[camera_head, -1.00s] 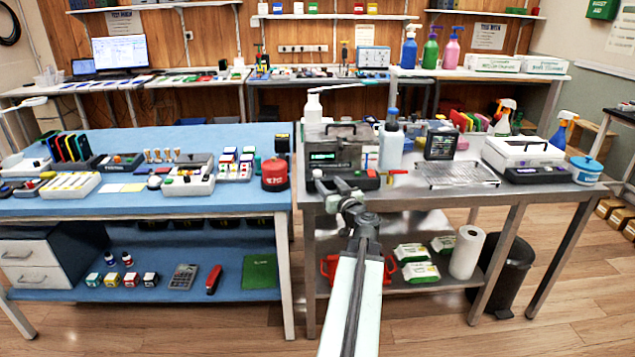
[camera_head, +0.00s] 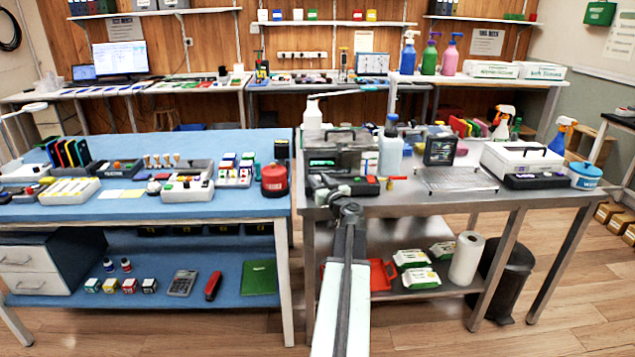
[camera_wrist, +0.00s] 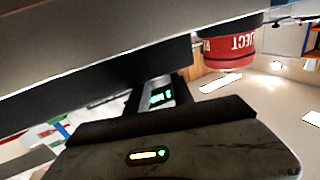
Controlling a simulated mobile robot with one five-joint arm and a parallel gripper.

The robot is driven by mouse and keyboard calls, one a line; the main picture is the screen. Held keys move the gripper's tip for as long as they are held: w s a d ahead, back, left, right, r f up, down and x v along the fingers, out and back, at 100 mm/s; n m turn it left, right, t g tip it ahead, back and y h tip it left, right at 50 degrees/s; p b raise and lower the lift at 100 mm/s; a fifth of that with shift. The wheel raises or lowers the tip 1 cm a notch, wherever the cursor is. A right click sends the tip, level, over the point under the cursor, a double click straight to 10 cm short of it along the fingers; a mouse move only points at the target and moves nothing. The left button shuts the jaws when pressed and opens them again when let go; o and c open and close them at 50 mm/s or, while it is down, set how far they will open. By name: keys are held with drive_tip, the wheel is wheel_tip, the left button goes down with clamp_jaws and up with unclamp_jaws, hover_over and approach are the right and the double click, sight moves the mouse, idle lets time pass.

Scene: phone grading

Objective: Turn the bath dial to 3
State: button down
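The bath (camera_head: 345,157) is a dark grey box with a green-lit display at the front left of the steel bench. A low control unit with a red part (camera_head: 371,180) lies before it. My gripper (camera_head: 326,188) is at the front of this unit, by its left end. I cannot make out the dial or its setting; my gripper and wrist cover that area. In the wrist view a green display (camera_wrist: 160,96) shows in a narrow gap between dark parts, its reading unclear. I cannot tell whether the fingers are apart or closed on something.
A red reject bin (camera_head: 274,179) stands left of the bath, on the blue bench. It also shows in the wrist view (camera_wrist: 232,50).

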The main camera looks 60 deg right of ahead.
drive_tip(key=shift+a, duration=0.15)
drive_tip(key=shift+m+g+h, duration=0.3)
drive_tip(key=shift+h, duration=0.1)
drive_tip(key=m+g+h, duration=0.2)
drive_tip(key=g+h, duration=0.1)
drive_tip(key=shift+w+a+m, duration=0.1)
drive_tip(key=shift+w+m, duration=0.15)
drive_tip(key=shift+m, duration=0.15)
drive_tip(key=m+g+h, duration=0.1)
drive_tip(key=m+g, duration=0.1)
drive_tip(key=g, duration=0.1)
drive_tip(key=m+g+h, duration=0.1)
drive_tip(key=g, duration=0.1)
drive_tip(key=shift+w+m+h, duration=0.3)
drive_tip(key=m+g+h, duration=0.1)
drive_tip(key=m+g, duration=0.2)
drive_tip(key=g, duration=0.2)
drive_tip(key=shift+w, duration=0.1)
drive_tip(key=shift+m+g, duration=0.5)
drive_tip(key=shift+g, duration=0.2)
